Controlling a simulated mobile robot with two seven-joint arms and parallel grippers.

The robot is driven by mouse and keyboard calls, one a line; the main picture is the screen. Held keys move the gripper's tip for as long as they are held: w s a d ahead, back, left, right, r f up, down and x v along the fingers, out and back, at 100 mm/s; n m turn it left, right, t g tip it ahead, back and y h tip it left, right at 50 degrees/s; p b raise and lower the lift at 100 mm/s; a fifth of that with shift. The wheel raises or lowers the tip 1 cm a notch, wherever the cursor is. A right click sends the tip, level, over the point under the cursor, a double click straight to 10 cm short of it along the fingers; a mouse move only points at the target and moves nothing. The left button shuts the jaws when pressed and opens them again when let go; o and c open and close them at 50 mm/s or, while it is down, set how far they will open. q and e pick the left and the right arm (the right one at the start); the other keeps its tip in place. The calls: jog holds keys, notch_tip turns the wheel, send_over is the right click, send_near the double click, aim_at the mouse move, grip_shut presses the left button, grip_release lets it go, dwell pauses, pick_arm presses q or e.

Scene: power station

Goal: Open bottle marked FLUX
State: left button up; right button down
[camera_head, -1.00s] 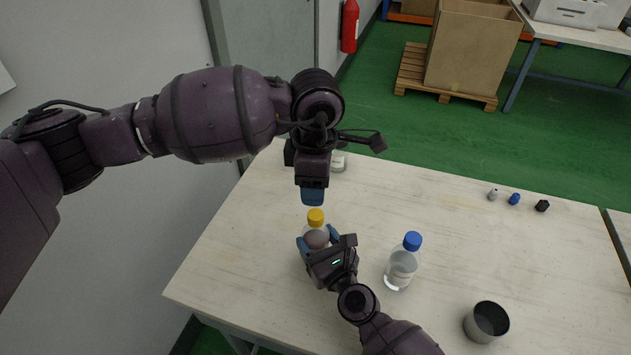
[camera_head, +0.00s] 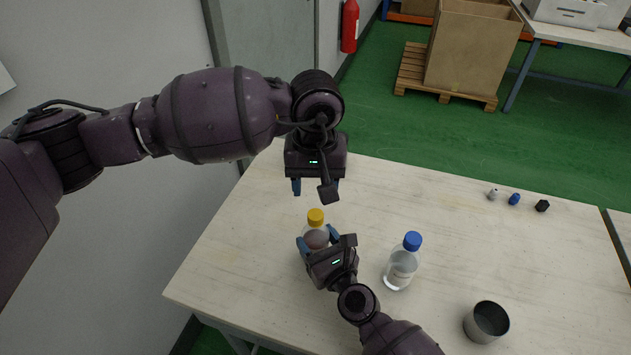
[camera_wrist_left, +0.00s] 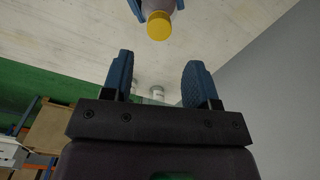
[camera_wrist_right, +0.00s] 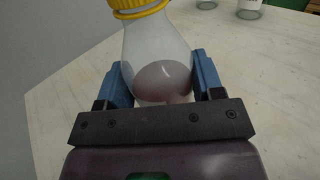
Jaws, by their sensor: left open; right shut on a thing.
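A clear bottle with a yellow cap (camera_head: 316,216) stands on the table, and its cap is on. My right gripper (camera_head: 318,240) is shut around its body, which the right wrist view shows between the blue fingers (camera_wrist_right: 163,83). The bottle holds a pinkish-brown content. No FLUX label is readable on it. My left gripper (camera_head: 315,187) is open and empty above the table, beyond the bottle. In the left wrist view the yellow cap (camera_wrist_left: 159,25) lies ahead of its open fingers (camera_wrist_left: 160,85). A bottle with a blue cap (camera_head: 402,262) stands to the right; its label is unreadable.
A metal cup (camera_head: 486,322) stands at the table's front right. Several small items, including a blue one (camera_head: 514,199), lie near the far edge. Other glass bottles (camera_wrist_right: 248,8) show in the right wrist view. The table's middle right is clear.

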aim_at(315, 214)
pick_arm(q)
jog(key=m, duration=0.7)
jog(key=shift+f+m, duration=0.1)
jog(key=shift+m, duration=0.3)
jog(key=shift+f, duration=3.95)
jog(key=shift+c, duration=0.3)
